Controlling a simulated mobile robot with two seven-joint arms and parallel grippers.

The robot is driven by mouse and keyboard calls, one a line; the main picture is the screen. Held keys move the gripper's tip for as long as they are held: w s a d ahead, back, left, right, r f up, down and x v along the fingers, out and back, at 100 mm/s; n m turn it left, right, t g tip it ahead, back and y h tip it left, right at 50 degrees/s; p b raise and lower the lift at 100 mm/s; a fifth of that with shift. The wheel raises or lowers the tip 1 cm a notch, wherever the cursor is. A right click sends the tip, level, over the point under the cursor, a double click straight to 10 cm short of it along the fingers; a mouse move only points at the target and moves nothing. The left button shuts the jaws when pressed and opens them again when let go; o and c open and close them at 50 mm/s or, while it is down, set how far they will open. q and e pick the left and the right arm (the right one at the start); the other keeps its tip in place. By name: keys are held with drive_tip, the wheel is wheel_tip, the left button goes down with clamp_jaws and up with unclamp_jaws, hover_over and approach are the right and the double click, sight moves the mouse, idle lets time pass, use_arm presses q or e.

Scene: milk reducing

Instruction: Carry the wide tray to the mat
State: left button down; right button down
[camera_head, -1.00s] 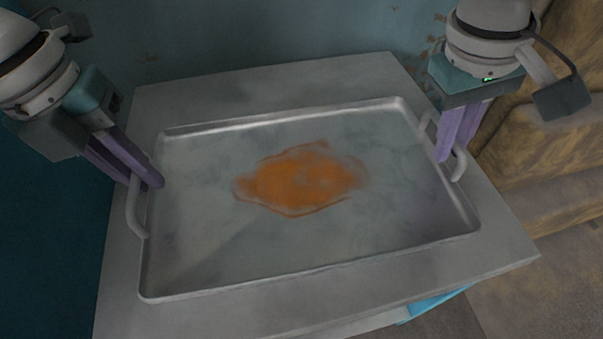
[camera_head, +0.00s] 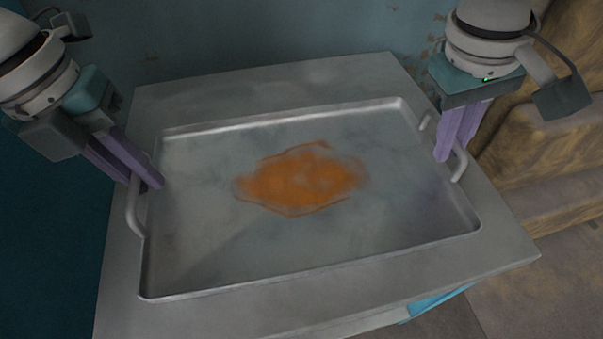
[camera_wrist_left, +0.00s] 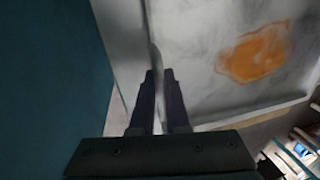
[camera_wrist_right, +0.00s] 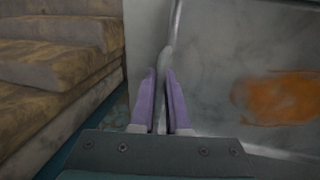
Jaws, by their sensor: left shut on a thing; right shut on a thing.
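The wide tray (camera_head: 210,240) is a shallow grey metal tray with a handle at each end and an orange stain in its middle. It is on or just above a grey table; I cannot tell whether it touches the top. My left gripper (camera_head: 154,184) is shut on the tray's left handle (camera_head: 132,215), also seen in the left wrist view (camera_wrist_left: 160,75). My right gripper (camera_head: 443,158) is shut on the right handle (camera_head: 460,168), also seen in the right wrist view (camera_wrist_right: 160,72). The fingers hide part of each handle. I see no clear mat.
The grey table top (camera_head: 500,245) shows around the tray. A blue wall (camera_head: 260,40) stands behind it. Brown stepped blocks (camera_head: 545,150) are to the right. A bright blue thing (camera_head: 435,302) shows below the table's front edge.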

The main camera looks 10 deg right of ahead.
use_arm(q)
drive_tip(key=shift+r, duration=0.1)
use_arm(e)
drive_tip(key=shift+r, duration=0.1)
